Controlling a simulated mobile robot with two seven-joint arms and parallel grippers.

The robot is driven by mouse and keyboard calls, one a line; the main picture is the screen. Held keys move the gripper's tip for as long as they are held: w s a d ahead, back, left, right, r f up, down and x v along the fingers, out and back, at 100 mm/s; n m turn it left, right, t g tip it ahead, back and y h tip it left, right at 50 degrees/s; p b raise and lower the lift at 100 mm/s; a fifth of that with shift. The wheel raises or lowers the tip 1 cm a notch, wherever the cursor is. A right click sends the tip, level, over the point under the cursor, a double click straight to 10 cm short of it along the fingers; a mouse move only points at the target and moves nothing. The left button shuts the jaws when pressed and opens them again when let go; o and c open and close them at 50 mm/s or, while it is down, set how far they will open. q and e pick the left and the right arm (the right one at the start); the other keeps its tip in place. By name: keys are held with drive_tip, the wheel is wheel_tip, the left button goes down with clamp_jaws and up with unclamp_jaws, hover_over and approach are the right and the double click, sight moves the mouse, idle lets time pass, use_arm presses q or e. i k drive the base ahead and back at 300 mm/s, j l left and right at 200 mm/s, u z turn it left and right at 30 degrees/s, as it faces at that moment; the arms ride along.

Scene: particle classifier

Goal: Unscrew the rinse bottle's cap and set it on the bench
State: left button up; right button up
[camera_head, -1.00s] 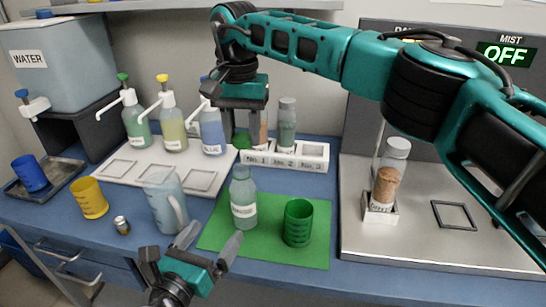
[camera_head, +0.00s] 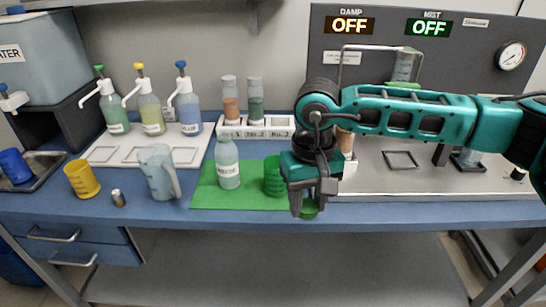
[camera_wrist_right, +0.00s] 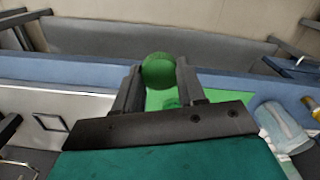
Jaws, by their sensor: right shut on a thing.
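The rinse bottle (camera_head: 228,165), grey-green and translucent with a white label, stands upright and uncapped on the green mat (camera_head: 240,199). My right gripper (camera_head: 309,195) points down to the right of the mat, near the bench's front edge. It is shut on the green cap (camera_head: 309,211), whose lower part shows under the fingers. In the right wrist view the round cap (camera_wrist_right: 158,70) sits between the two fingertips. How far the cap is above the blue bench (camera_head: 165,208) is hard to tell. My left gripper is out of view.
A green cup (camera_head: 273,177) stands on the mat, just left of my right gripper. A clear jug (camera_head: 157,172), small metal cylinder (camera_head: 118,198) and yellow cup (camera_head: 82,179) stand further left. The bench front right of the mat looks clear.

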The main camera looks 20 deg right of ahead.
sight(226, 155)
drive_tip(key=i+j+u, duration=0.1)
drive_tip(key=j, duration=0.3)
drive_tip(key=i+j, duration=0.3)
drive_tip(key=i+j+u, duration=0.15)
drive_tip(key=j, duration=0.4)
drive_tip(key=i+j+u, duration=0.1)
drive_tip(key=i, duration=0.2)
drive_tip(key=i+j+u, duration=0.1)
drive_tip(key=i, duration=0.25)
